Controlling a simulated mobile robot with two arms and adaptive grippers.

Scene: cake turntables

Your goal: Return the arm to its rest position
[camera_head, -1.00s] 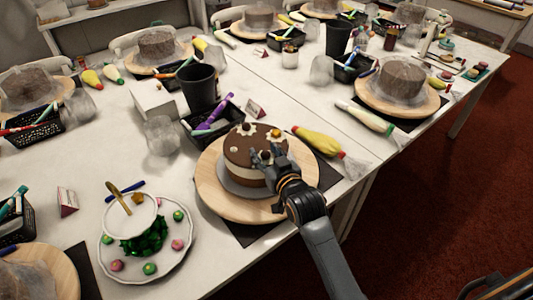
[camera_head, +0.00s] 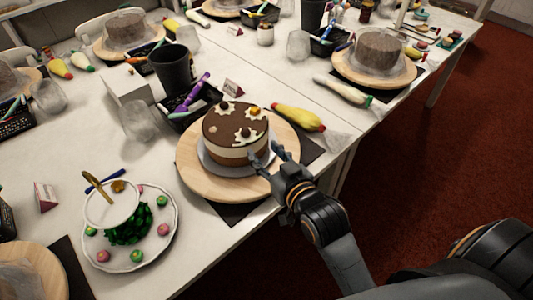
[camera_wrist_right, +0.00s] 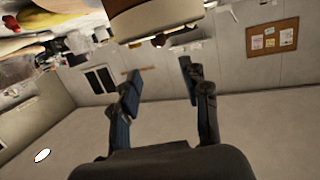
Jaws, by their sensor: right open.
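My right gripper (camera_head: 266,160) is open and empty, low beside the front right side of a decorated cake (camera_head: 236,133). The cake is brown on top with a cream band, white flower shapes and small toppings. It stands on a round wooden turntable (camera_head: 195,176) near the table's front edge. In the right wrist view, the two fingers (camera_wrist_right: 160,85) stand apart with nothing between them. My left gripper is not in view.
A tiered plate stand (camera_head: 130,268) with green and pink sweets stands at the lower left. A yellow piping bag (camera_head: 297,117) lies right of the cake. A dark cup (camera_head: 171,68) and a black basket (camera_head: 190,112) stand behind. Red floor (camera_head: 450,160) lies free at the right.

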